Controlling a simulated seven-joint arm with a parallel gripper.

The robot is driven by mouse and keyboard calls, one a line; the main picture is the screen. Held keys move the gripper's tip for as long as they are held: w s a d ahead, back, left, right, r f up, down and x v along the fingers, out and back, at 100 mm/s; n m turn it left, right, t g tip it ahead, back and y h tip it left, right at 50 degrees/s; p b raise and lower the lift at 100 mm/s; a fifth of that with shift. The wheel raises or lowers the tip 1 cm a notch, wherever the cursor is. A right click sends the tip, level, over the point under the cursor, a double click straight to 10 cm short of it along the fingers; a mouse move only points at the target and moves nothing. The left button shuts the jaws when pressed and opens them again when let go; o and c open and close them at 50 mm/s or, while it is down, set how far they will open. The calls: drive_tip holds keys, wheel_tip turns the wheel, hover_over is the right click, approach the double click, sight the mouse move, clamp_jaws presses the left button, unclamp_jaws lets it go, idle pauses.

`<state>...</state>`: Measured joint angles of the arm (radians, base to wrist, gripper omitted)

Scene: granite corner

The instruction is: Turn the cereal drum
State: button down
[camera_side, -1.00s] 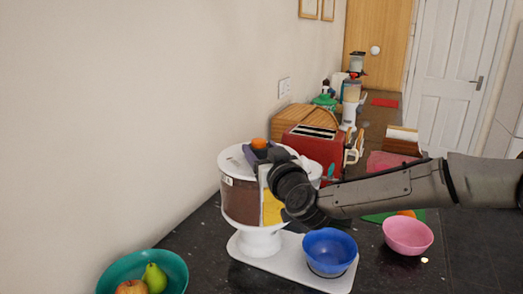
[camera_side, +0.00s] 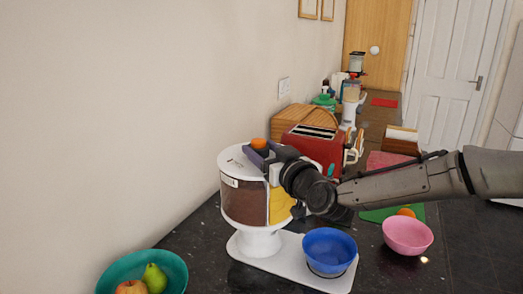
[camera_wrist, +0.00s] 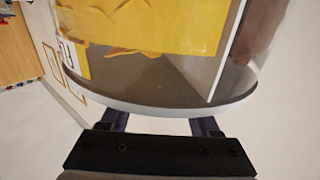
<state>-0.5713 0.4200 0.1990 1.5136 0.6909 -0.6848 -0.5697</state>
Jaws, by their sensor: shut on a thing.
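The cereal drum (camera_side: 243,200) is a clear round drum with a white lid on a white pedestal (camera_side: 259,240). One section holds dark brown cereal and another yellow cereal (camera_side: 282,203). An orange-topped knob (camera_side: 259,144) stands on the lid. My gripper (camera_side: 262,154) is shut on the knob, with dark fingers around it and the orange top showing above. In the wrist view, my gripper (camera_wrist: 160,122) reaches past the edge of the drum (camera_wrist: 150,70), which hides the fingertips and knob. A blue bowl (camera_side: 329,247) stands on the white base plate.
A teal bowl with fruit (camera_side: 169,266) is at the front left. A pink bowl (camera_side: 407,237) and green board (camera_side: 376,215) are to the right. A red toaster (camera_side: 318,148) and wooden bread box (camera_side: 291,118) stand behind. The wall is close on the left.

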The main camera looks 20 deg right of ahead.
drive_tip(key=shift+w+d+n+g+y, duration=0.15)
drive_tip(key=shift+n+g+y, duration=0.2)
drive_tip(key=shift+n+y, duration=0.45)
drive_tip(key=shift+s+d+n+g+y, duration=0.15)
drive_tip(key=shift+n+g+y, duration=0.25)
drive_tip(key=shift+y, duration=0.65)
drive_tip(key=shift+w+d+n+g+y, duration=0.15)
drive_tip(key=shift+n+g+y, duration=0.1)
drive_tip(key=shift+n+y, duration=0.6)
drive_tip(key=shift+w+d+n+g+y, duration=0.15)
drive_tip(key=shift+n+g+y, duration=0.9)
drive_tip(key=shift+y, duration=0.35)
drive_tip(key=shift+w+d+n+g+y, duration=0.15)
drive_tip(key=shift+n+g+y, duration=0.9)
drive_tip(key=shift+y, duration=0.35)
drive_tip(key=n+g+y, duration=0.2)
drive_tip(key=g, duration=0.1)
drive_tip(key=n+g+y, duration=0.1)
drive_tip(key=n+g, duration=0.1)
drive_tip(key=shift+w+d, duration=0.1)
drive_tip(key=shift+w, duration=0.15)
drive_tip(key=shift+w+n+g+y, duration=0.1)
drive_tip(key=shift+n+g+y, duration=0.2)
drive_tip(key=shift+n+g, duration=0.65)
drive_tip(key=shift+w+n+g+y, duration=0.1)
drive_tip(key=shift+n+g+y, duration=0.25)
drive_tip(key=shift+g, duration=1.1)
drive_tip(key=shift+r+n+g, duration=0.2)
drive_tip(key=shift+n+g, duration=0.25)
drive_tip(key=shift+g, duration=0.15)
